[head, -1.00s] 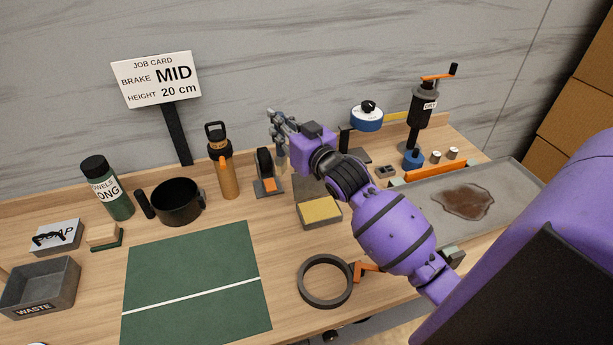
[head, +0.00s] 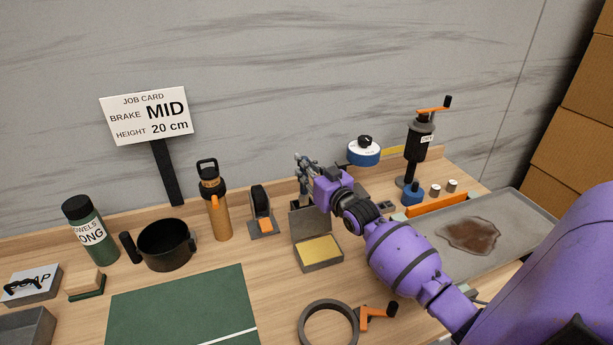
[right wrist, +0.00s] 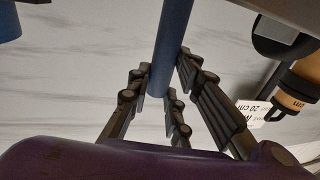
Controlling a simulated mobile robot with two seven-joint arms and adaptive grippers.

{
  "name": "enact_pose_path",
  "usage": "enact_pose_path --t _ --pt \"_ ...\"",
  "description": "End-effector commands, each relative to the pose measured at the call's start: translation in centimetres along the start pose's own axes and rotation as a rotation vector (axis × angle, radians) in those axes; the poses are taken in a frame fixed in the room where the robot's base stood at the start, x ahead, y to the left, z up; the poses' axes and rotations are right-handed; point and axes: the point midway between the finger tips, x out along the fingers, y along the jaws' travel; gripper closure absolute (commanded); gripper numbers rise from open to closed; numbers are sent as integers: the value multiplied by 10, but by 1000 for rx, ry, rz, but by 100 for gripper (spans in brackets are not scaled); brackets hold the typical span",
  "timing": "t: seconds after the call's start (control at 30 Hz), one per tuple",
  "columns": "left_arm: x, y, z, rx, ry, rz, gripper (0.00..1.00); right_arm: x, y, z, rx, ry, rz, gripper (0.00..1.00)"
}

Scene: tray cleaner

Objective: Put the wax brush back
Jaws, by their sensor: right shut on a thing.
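The rod's far end runs out of that view, and no bristles can be seen. In the head view the held thing is too small and hidden to make out. My left gripper is not in view.
A black holder with orange (head: 262,212), an orange bottle (head: 216,205) and a black pot (head: 165,245) stand to the left. A ring clamp (head: 328,322) lies in front. A stained grey tray (head: 510,225) and a hand-crank tool (head: 418,145) are on the right.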

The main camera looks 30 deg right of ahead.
Motion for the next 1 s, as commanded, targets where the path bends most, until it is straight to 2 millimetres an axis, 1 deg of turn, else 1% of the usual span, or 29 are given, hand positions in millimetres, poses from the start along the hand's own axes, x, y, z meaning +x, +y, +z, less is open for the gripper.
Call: enact_pose_path --t 0.03,0.13,0.47,0.5,0.63,0.97,1.0 --pt "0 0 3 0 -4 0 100 0 0 11 1 -5 1 100" --pt "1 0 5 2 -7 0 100 0 0 24 1 -4 1 100" --pt "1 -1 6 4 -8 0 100 0 0 27 1 -3 0 100" --pt "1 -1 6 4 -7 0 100 0 0 28 1 -3 0 78" --pt "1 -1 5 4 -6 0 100 0 0 27 1 -3 0 62" --pt "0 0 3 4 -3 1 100 0 0 24 1 -1 0 62" --pt "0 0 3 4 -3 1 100 -3 0 24 1 -2 0 62"
